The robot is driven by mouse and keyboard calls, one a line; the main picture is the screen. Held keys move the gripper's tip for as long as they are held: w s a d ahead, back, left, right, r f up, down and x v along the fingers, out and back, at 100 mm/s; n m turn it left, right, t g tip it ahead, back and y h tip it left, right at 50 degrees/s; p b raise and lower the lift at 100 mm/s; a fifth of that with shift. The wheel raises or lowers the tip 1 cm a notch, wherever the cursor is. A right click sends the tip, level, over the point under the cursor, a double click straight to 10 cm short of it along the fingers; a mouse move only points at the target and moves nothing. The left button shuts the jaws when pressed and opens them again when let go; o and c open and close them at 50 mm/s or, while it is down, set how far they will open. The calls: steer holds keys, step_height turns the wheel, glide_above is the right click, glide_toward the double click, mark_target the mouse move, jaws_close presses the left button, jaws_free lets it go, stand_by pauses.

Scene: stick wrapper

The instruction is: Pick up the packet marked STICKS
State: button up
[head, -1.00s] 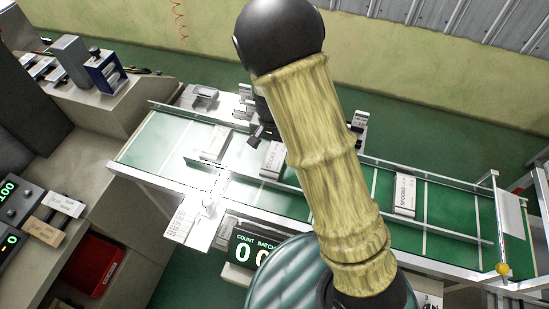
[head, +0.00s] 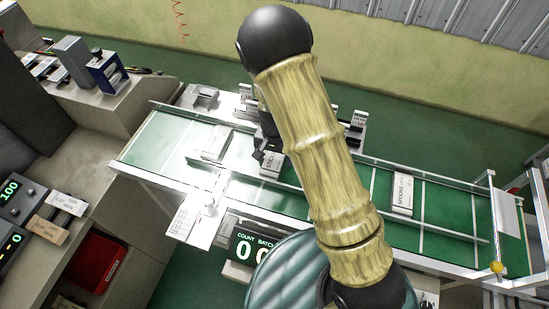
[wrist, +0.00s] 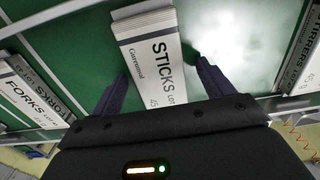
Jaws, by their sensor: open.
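The packet marked STICKS (wrist: 150,55), white with black lettering, lies on the green belt in the middle of the wrist view. My gripper (wrist: 162,72) is open, with one dark finger on each side of the packet; contact cannot be told. In the head view my gripper (head: 262,153) is a dark shape at the belt, beside a partly covered packet (head: 271,167). The lettering there is too small to tell for sure.
In the wrist view, a FORKS packet (wrist: 28,95) lies left and a STIRRERS packet (wrist: 306,65) right. The head view shows other white packets (head: 216,144) (head: 402,194) on the belt (head: 444,207). Metal rails (head: 425,174) border it. A counter display (head: 250,249) stands in front.

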mark_target(275, 157)
stand_by(0.3)
steer(key=c, duration=1.1)
step_height(275, 157, up, 10)
steer(key=shift+b, duration=0.75)
